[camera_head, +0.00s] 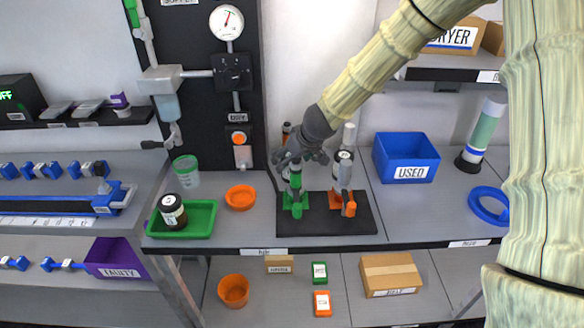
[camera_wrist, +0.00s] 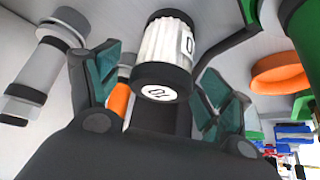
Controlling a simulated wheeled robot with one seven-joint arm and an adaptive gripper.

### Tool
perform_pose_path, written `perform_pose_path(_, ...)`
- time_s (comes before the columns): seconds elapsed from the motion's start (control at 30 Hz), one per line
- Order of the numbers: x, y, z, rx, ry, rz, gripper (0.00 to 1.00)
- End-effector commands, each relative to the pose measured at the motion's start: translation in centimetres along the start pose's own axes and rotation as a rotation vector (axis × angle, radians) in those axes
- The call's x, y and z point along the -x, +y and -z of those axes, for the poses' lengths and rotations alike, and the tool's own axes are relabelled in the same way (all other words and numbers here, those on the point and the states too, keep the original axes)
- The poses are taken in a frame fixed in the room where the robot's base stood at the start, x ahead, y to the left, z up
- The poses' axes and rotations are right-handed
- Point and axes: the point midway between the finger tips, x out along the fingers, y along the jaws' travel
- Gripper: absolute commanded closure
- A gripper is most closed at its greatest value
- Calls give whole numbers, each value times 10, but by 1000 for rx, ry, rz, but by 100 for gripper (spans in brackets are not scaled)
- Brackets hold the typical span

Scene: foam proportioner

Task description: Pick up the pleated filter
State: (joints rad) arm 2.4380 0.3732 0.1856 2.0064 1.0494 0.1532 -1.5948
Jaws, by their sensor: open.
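The pleated filter (camera_wrist: 164,45) is a white ribbed cylinder with black end caps and a white label on the near cap. In the wrist view it lies between and slightly beyond the spread fingers of my gripper (camera_wrist: 160,95), with gaps at both sides. My gripper (camera_head: 302,160) is over the black stand board (camera_head: 325,222) in the head view. It partly hides what stands there, so I cannot tell clearly which upright part is the filter.
A green tray (camera_head: 205,222) with a dark jar (camera_head: 172,209) and an orange bowl (camera_head: 240,197) are left of the board. A blue USED bin (camera_head: 407,158) and a blue ring (camera_head: 487,205) are to the right. The shelf front (camera_head: 400,243) is just before the board.

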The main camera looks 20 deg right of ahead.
Motion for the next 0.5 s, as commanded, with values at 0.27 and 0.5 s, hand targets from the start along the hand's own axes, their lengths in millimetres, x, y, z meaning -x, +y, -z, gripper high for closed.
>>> perform_pose_path(0.27,-4,0,0,1,0,-1,21)
perform_pose_path(0.5,-4,0,0,1,0,-1,52)
